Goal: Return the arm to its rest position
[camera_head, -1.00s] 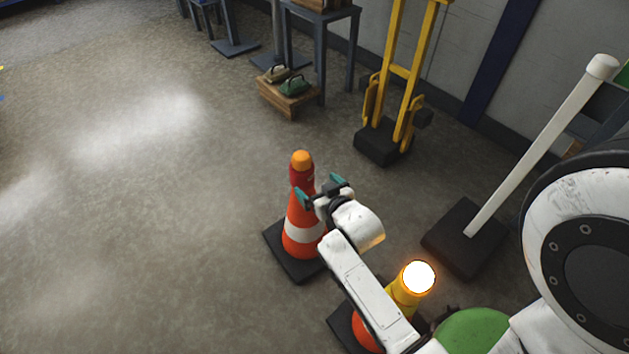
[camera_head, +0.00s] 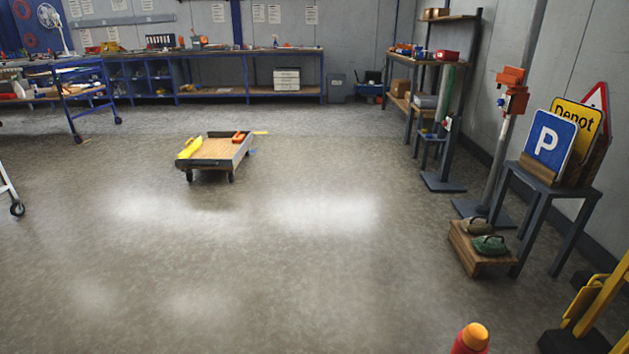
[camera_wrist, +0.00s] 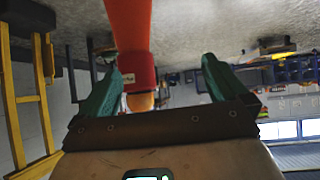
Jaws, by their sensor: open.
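My gripper (camera_wrist: 160,64) shows in the wrist view with its two teal fingers spread wide apart. Nothing is held between them. An orange traffic cone (camera_wrist: 128,25) with a red collar (camera_wrist: 140,78) and an orange tip is just beyond the fingers, nearer the left one; the view is upside down. In the head view only the cone's red and orange top (camera_head: 471,339) shows at the bottom edge. My arm is outside the head view, so its pose cannot be seen there.
A low cart (camera_head: 216,152) stands on wide open floor. At the right are a small table (camera_head: 548,186) with road signs, a wooden crate (camera_head: 478,252) with sandbags, and a yellow hand truck (camera_head: 598,300). Workbenches (camera_head: 225,92) line the back wall.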

